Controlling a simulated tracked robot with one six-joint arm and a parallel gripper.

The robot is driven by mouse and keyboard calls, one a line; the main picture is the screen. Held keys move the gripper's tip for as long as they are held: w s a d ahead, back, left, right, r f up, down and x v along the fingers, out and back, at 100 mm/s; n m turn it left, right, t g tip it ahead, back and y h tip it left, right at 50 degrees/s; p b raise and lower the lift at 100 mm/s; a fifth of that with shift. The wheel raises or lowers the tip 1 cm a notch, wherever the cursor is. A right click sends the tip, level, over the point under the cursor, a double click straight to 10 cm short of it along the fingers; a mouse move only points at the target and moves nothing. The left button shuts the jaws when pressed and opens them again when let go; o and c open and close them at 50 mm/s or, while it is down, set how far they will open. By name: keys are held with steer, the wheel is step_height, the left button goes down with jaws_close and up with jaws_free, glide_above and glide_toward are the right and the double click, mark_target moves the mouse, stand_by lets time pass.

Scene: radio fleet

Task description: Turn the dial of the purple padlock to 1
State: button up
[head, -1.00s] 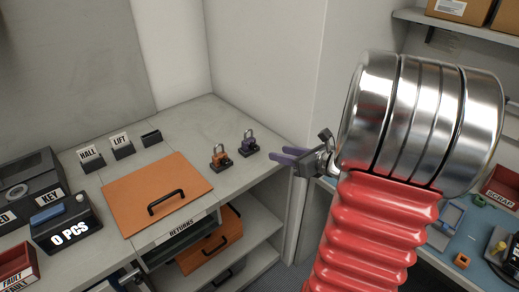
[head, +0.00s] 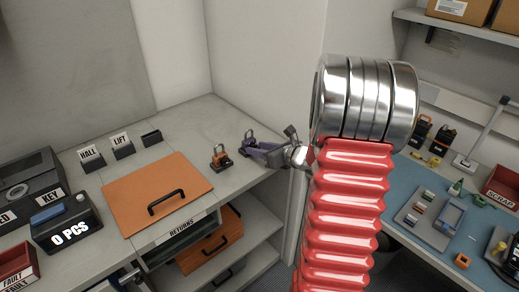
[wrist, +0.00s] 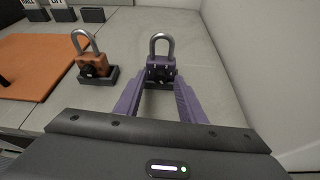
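The purple padlock (wrist: 161,68) stands upright in a small dark holder (wrist: 158,84) on the grey counter, its shackle up. A dark dial (wrist: 160,73) shows on its front; its setting is too small to read. In the head view the padlock (head: 249,137) is partly hidden by my gripper (head: 256,151). In the wrist view my gripper (wrist: 159,84) has its two purple fingers apart, one on each side of the padlock's lower front. Nothing is clearly held, and I cannot tell whether the fingertips touch the padlock.
An orange padlock (wrist: 90,62) stands in its own holder just left. An orange panel (head: 150,198) with a black handle lies further left. Walls (head: 260,50) rise behind and to the right. Card holders labelled HALL (head: 91,158) and LIFT (head: 122,146) stand at the back.

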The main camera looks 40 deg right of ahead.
steer(key=shift+c, duration=0.5)
jaws_close()
steer(key=shift+a+n, duration=0.15)
steer(key=shift+n, duration=0.35)
steer(key=shift+a+n+h, duration=0.1)
steer(key=shift+n+h, duration=0.6)
steer(key=shift+h, duration=0.1)
steer(key=shift+a+n+h, duration=0.1)
steer(key=shift+n+h, duration=0.5)
steer(key=shift+n, duration=0.3)
steer(key=shift+o, duration=0.5)
jaws_free()
